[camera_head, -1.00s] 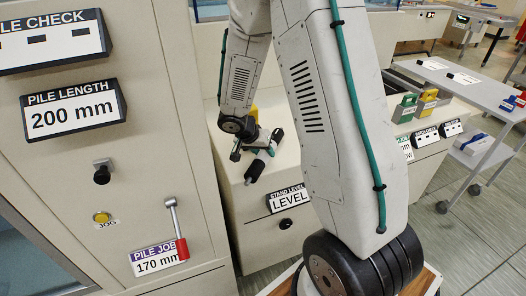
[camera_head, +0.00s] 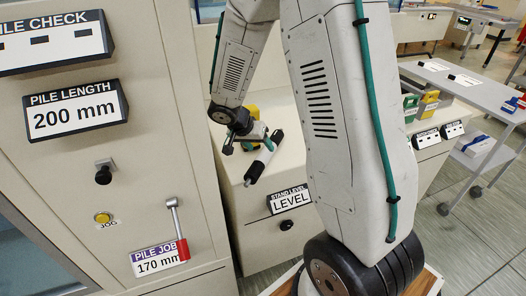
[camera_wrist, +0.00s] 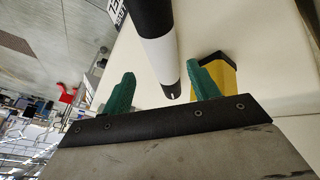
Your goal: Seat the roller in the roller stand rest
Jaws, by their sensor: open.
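The roller (camera_head: 264,156) is a white cylinder with black ends. It lies slanted at the top of the cream cabinet in the head view. In the wrist view the roller (camera_wrist: 158,45) points down between the fingers, its narrow dark tip nearer the right finger. My gripper (camera_head: 248,144) is open, and its green fingers (camera_wrist: 160,88) stand apart with a gap on the left. A yellow block (camera_wrist: 218,72), possibly part of the rest, shows behind the right finger. It also shows behind my gripper in the head view (camera_head: 253,113). I cannot tell whether the roller is seated.
A "STAND LEVEL" sign (camera_head: 289,198) and a black knob (camera_head: 286,225) are on the cabinet front. The pile panel with a red-handled lever (camera_head: 182,249) stands at left. A grey cart (camera_head: 470,90) stands at right beyond my arm.

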